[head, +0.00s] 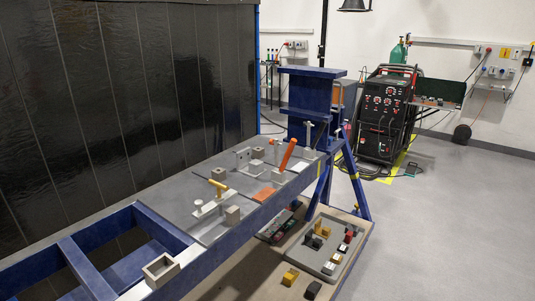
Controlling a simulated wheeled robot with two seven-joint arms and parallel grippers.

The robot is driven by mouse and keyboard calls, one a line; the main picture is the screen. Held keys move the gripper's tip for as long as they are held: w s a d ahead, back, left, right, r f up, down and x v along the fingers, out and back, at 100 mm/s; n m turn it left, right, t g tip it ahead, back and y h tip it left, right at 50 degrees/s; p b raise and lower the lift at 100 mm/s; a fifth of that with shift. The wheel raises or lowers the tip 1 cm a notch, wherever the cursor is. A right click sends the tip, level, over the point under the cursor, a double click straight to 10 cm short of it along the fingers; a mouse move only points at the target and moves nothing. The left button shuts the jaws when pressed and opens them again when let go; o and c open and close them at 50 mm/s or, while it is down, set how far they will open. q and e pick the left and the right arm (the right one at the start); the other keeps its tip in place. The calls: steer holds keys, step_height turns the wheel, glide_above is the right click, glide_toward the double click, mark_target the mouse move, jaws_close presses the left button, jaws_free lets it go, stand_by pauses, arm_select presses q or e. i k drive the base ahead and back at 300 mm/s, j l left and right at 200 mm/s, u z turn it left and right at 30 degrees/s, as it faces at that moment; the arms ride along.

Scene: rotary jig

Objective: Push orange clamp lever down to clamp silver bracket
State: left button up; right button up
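The orange clamp lever (288,154) stands up at a tilt on the far part of the jig's top, its upper end leaning right. A light grey bracket-like piece with holes (243,157) stands to the left of the lever; I cannot tell for sure whether it is the silver bracket. A flat orange piece (264,195) lies in front of the lever. Neither of my grippers shows in the head view.
A second clamp with a yellow handle (218,187) stands nearer on the blue jig frame (225,235). A square tube piece (160,270) sits at the near end. A lower shelf holds a grey tray (322,262) of small parts. A dark curtain (120,100) hangs behind.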

mark_target(293, 143)
steer(key=j, duration=0.2)
steer(key=i+l+u, duration=0.2)
steer(key=u, duration=0.25)
steer(key=i+l+u, duration=0.15)
steer(key=l+u, duration=0.3)
